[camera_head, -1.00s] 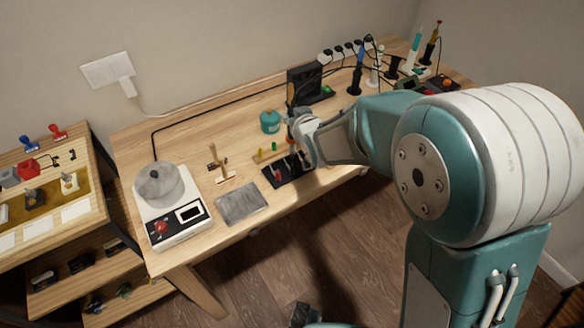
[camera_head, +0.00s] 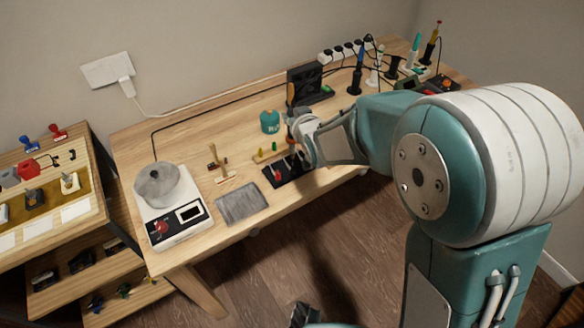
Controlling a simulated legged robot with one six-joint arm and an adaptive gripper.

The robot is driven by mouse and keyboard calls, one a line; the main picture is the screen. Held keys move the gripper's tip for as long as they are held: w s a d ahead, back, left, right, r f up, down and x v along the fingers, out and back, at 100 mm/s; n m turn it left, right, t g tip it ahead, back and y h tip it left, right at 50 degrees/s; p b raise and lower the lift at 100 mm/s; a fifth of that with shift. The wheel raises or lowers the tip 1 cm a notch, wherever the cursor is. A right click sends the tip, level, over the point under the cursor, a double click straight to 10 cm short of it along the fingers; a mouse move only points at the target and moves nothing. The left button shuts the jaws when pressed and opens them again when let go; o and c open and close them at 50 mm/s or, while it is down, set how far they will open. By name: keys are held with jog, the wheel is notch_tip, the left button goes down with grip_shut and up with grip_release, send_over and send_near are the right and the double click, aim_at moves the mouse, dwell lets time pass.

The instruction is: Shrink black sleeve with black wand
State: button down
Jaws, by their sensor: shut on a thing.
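My gripper (camera_head: 293,130) is at the front middle of the bench, above and beside a small black tray (camera_head: 275,175). It is shut on a slim upright tool, which I take for the black wand (camera_head: 290,93); its dark and orange upper end shows above the fingers. The fingertips and the tool's lower end are mostly hidden by the gripper. The black tray holds small dark and red parts. I cannot make out the black sleeve there; it is too small or hidden.
A teal jar (camera_head: 270,122) stands close left of the gripper. A black box (camera_head: 306,85) is behind it. Tools in stands (camera_head: 356,80) and a power strip (camera_head: 345,51) are at the back right.

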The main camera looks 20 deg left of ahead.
jog(key=shift+r, duration=0.15)
notch_tip(320, 180, up, 10)
jog(key=shift+f, duration=0.1)
dwell(0.5)
jog(key=shift+f, duration=0.1)
